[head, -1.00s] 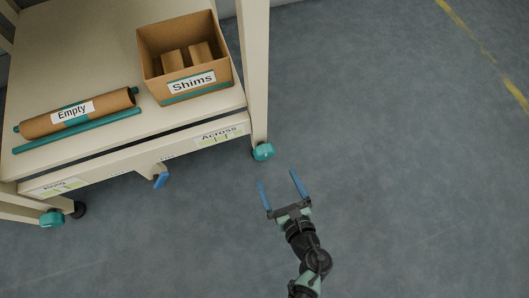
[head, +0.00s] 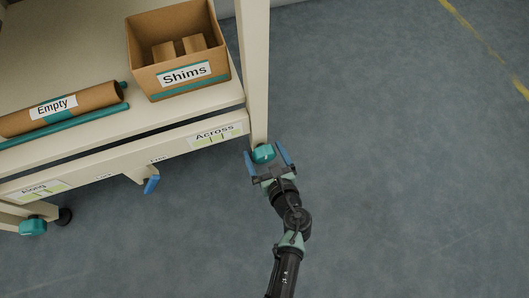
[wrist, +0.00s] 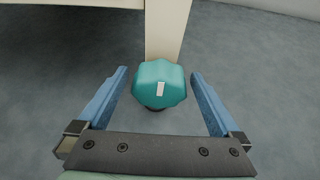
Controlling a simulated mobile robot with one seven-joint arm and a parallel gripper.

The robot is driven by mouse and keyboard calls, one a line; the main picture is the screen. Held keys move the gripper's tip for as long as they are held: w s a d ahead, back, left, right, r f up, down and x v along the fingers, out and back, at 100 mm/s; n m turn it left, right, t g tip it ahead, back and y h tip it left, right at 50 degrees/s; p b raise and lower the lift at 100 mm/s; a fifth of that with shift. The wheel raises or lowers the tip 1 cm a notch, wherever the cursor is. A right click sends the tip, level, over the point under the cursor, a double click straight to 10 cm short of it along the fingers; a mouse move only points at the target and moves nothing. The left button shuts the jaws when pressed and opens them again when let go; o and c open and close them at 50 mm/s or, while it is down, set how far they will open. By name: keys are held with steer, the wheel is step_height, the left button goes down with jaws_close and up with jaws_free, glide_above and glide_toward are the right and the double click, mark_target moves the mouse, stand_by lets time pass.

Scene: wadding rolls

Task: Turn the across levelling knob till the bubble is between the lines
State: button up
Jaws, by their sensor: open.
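The across levelling knob (head: 263,153) is a teal lobed knob at the foot of the bench's right front leg. In the wrist view the knob (wrist: 159,84) shows a white mark on its face. My gripper (head: 268,158) is open, with its blue fingers on either side of the knob. In the wrist view there is a gap between the knob and each finger (wrist: 160,95). The "Across" label (head: 216,134) with its green level vial is on the bench's front rail; the bubble is too small to make out.
A teal "Along" knob (head: 33,227) is at the left leg, below the "Along" label (head: 36,190). A blue-tipped lever (head: 151,184) sticks out from the front rail. A "Shims" box (head: 180,60) and an "Empty" roll (head: 58,108) lie on top. The floor to the right is clear.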

steer(key=c, duration=1.3)
steer(key=shift+m+p, duration=0.3)
steer(key=shift+p, duration=0.05)
steer(key=shift+d+m+y+p, duration=0.15)
steer(key=shift+m+y+p, duration=0.4)
steer(key=shift+m+y, duration=0.3)
steer(key=shift+f+m+g+y, duration=0.1)
steer(key=shift+m+g+y, duration=0.2)
steer(key=shift+m+y, duration=0.8)
steer(key=shift+m+h, duration=0.25)
steer(key=shift+m, duration=0.1)
steer(key=o, duration=1.3)
steer(key=p+v, duration=0.6)
steer(key=v, duration=0.7)
